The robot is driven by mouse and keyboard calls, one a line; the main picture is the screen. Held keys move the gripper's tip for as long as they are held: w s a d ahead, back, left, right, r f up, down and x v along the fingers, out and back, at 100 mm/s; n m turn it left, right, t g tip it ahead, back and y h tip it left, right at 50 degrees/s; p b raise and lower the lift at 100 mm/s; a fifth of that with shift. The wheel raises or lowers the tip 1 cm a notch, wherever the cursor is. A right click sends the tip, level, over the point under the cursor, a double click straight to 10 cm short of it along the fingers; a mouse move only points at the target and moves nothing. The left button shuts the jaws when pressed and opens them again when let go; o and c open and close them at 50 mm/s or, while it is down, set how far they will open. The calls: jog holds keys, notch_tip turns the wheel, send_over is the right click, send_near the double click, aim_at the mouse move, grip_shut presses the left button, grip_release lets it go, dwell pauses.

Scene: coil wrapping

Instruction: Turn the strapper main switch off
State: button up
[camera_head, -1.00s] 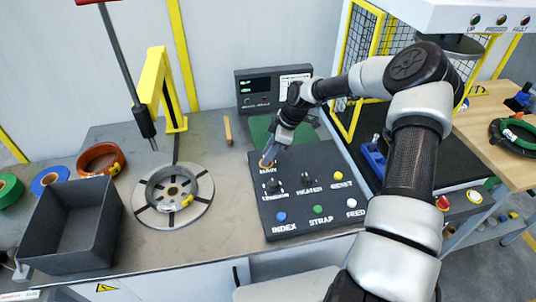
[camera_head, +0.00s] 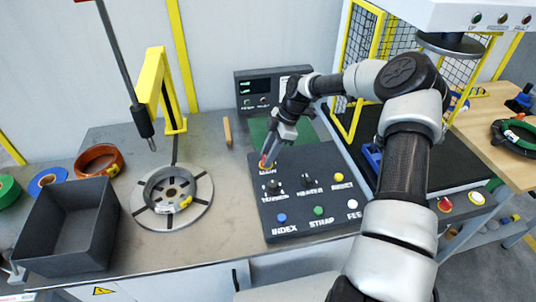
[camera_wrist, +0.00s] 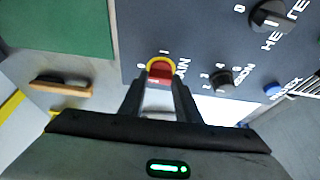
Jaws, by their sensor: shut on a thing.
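The main switch (camera_wrist: 161,71) is a red knob with a yellow ring, marked 0 and 1, on the dark control panel (camera_head: 335,215). In the wrist view my gripper (camera_wrist: 161,84) has its two fingers on either side of the red knob, shut on it. In the head view the fingertips (camera_head: 268,158) reach down to the upper left corner of the panel, and the switch (camera_head: 265,166) is partly hidden by them. Which mark the knob points to is not clear.
Tension (camera_head: 272,187) and heater (camera_head: 309,180) knobs and several coloured buttons sit close by on the panel. A turntable with a coil (camera_head: 172,198) and a grey bin (camera_head: 70,228) stand to the left. A display box (camera_head: 262,90) stands behind.

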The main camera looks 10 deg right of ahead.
jog(key=o, duration=1)
jog(key=shift+o, duration=0.2)
jog(key=v, duration=1.7)
jog(key=shift+d+r, duration=0.15)
